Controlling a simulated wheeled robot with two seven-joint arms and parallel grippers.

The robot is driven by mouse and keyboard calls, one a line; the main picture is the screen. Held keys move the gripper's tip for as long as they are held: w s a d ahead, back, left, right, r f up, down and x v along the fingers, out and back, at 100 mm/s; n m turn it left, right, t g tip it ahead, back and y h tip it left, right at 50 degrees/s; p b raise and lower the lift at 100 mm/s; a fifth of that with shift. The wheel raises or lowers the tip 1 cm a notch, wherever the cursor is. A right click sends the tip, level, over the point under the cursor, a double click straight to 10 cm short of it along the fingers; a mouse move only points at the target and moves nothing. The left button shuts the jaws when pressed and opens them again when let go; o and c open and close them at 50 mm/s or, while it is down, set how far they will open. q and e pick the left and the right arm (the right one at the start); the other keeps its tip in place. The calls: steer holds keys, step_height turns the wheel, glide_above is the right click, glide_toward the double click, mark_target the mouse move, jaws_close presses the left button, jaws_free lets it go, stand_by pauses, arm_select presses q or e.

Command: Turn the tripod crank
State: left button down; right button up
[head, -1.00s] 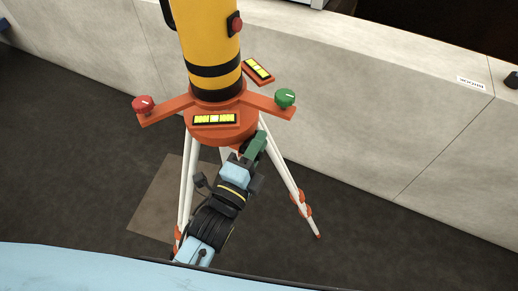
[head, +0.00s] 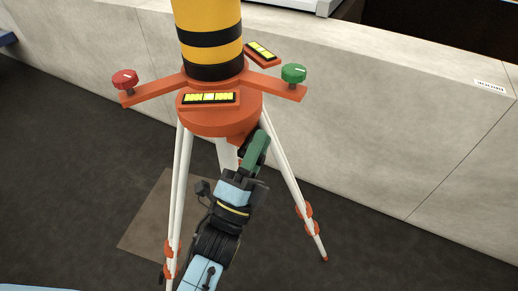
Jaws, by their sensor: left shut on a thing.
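The tripod has an orange head (head: 222,122) with white legs (head: 280,165) and orange leg clamps, and it carries a yellow instrument with black bands (head: 210,42). A red knob (head: 125,79) is on the left arm of the head, and a green knob (head: 293,75) is on the right arm. My left gripper (head: 257,150), with green fingers, reaches up from below to the underside of the head. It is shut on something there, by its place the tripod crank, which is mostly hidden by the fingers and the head. My right gripper is not in view.
A pale wall (head: 370,125) runs behind the tripod, with a small white label (head: 489,86) at right. A brown floor plate (head: 150,225) lies at the tripod's foot. The dark floor (head: 60,180) is clear at left.

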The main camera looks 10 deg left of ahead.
arm_select(q)
steer(key=c, duration=1.3)
jaws_free()
steer(key=b+v, duration=0.2)
steer(key=v, duration=1.1)
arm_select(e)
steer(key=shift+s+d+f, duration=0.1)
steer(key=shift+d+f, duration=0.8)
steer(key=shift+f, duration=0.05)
arm_select(q)
steer(key=shift+s+f, duration=0.1)
